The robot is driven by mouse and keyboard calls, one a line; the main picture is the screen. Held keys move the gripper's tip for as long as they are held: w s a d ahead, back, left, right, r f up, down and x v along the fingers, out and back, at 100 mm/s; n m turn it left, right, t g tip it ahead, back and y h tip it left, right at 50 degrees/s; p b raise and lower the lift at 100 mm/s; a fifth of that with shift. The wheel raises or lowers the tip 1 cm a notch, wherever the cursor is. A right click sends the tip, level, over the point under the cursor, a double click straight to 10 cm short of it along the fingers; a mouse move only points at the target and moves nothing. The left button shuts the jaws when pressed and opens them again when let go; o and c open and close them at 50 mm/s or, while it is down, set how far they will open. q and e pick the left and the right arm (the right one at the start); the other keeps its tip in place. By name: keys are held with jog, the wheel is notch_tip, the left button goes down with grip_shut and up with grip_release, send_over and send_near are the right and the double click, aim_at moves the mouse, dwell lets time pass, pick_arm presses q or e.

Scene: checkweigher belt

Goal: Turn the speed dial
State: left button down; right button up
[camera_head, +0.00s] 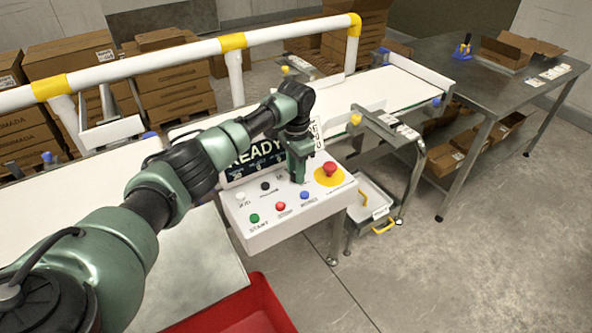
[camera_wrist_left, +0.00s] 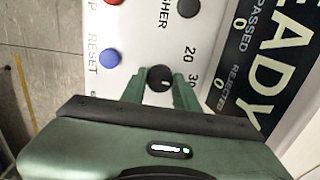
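The speed dial (camera_wrist_left: 160,78) is a small round black knob with a pale mark. In the left wrist view it sits between the two green fingers of my left gripper (camera_wrist_left: 160,88), beside printed numbers. The fingers appear to touch it on both sides, so the gripper looks shut on it. In the head view my left gripper (camera_head: 298,176) points down at the white control panel (camera_head: 262,233) and hides the dial. My right gripper is not in view.
A red emergency button (camera_head: 329,168) on a yellow disc is close to the gripper's right. Green, red and blue buttons (camera_head: 304,195) line the panel's front. The READY display (camera_head: 240,170) stands behind. A red bin (camera_head: 262,300) is below.

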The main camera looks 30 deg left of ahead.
pick_arm(q)
jog(key=shift+r+n+p, duration=0.2)
jog(key=shift+n+p, duration=0.2)
jog(key=shift+p, duration=0.4)
jog(key=n+p, duration=0.3)
jog(key=shift+r+p, duration=0.1)
jog(key=shift+p, duration=0.2)
jog(key=n+p, duration=0.2)
jog(key=n, duration=0.1)
jog(key=shift+w+f+n+p, duration=0.1)
jog(key=shift+f+n+p, duration=0.1)
jog(key=shift+n+p, duration=0.75)
jog(key=c, duration=1.1)
grip_release()
jog(key=shift+o, duration=0.2)
